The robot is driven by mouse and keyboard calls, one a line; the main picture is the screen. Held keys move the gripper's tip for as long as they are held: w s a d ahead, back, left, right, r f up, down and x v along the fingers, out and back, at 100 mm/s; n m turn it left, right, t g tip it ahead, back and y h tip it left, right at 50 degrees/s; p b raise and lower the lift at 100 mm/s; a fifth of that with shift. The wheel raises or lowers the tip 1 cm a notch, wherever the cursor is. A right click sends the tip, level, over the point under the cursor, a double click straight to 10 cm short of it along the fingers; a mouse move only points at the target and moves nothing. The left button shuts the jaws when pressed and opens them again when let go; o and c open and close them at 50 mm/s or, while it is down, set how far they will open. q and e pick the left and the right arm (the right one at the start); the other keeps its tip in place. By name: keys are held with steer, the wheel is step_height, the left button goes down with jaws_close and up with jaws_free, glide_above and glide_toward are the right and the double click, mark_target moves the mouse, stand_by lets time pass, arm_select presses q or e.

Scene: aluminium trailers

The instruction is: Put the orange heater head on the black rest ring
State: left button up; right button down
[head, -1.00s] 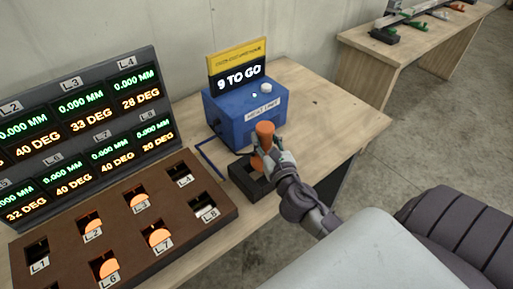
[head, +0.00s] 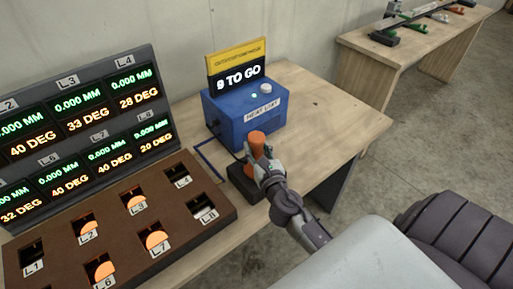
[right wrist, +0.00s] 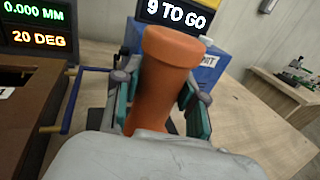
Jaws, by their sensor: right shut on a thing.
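The orange heater head (head: 257,143) stands roughly upright in my right gripper (head: 262,165), above a dark block on the table in the head view. In the right wrist view the heater head (right wrist: 165,75) fills the middle, with the fingers of my right gripper (right wrist: 160,110) shut on either side of it. Its lower end is hidden by the gripper. The dark block (head: 240,185) appears to be the rest's base; I cannot make out the black ring, nor whether the head touches it. My left gripper is not in view.
A blue box (head: 250,115) with a "9 TO GO" sign stands behind the heater head. A blue wire-like bar (head: 208,160) lies to its left. A brown panel (head: 130,268) with labelled slots and a display board (head: 85,130) fill the left. The table (head: 315,115) is clear at right.

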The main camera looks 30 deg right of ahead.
steer(key=c, duration=1)
jaws_free()
steer(key=shift+f, duration=0.1)
steer(key=shift+c, duration=0.2)
steer(key=o, duration=0.4)
steer(key=shift+b+v, duration=1.6)
steer(key=shift+v, duration=4.45)
